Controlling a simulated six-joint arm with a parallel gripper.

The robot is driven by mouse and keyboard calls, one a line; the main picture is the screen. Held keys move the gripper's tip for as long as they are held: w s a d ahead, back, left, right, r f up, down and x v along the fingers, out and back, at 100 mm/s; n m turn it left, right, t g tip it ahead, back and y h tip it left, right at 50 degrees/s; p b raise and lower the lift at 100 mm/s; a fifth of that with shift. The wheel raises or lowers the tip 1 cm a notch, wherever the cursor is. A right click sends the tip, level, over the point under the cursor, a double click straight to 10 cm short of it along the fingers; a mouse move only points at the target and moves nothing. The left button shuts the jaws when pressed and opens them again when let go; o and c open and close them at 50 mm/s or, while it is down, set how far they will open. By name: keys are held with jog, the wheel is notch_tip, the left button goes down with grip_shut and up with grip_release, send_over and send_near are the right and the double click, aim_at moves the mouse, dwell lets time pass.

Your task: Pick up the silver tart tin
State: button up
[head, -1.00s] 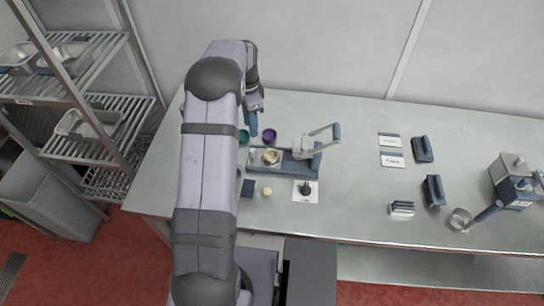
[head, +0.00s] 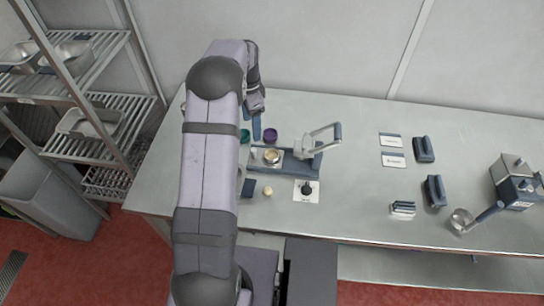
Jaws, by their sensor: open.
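A small round silver tin (head: 272,157) with pale contents sits on the blue base of a lever press; I take it to be the tart tin, though it is small in view. My gripper (head: 257,130) hangs just behind the press base, left of and behind the tin, apart from it. Its blue fingers point down beside the green and purple cups and hold nothing that I can see. The gap between the fingers is hard to see from here. My arm hides the table left of the press.
A green cup (head: 244,136) and a purple cup (head: 270,135) stand close to my gripper. The press lever (head: 322,139) rises at right. A pale ball (head: 268,191) and a black knob on a white card (head: 306,189) lie in front.

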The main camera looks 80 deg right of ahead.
jog(key=f+b, duration=0.1)
jog(key=m+h+b, duration=0.1)
jog(key=b, duration=1.1)
send_over(272, 157)
jog(key=d, duration=0.2)
jog(key=f, duration=0.7)
jog(key=shift+w+f, duration=0.2)
jog(key=shift+w, duration=0.15)
jog(key=m, duration=0.1)
jog(key=a+r+m, duration=0.1)
jog(key=m, duration=0.1)
jog(key=a+r+m+y, duration=0.1)
jog(key=m, duration=0.1)
jog(key=shift+s+a, duration=0.1)
jog(key=shift+s, duration=0.2)
jog(key=shift+f, duration=0.15)
jog(key=shift+f+p, duration=1.6)
jog(key=shift+f, duration=1.95)
jog(key=c, duration=1.1)
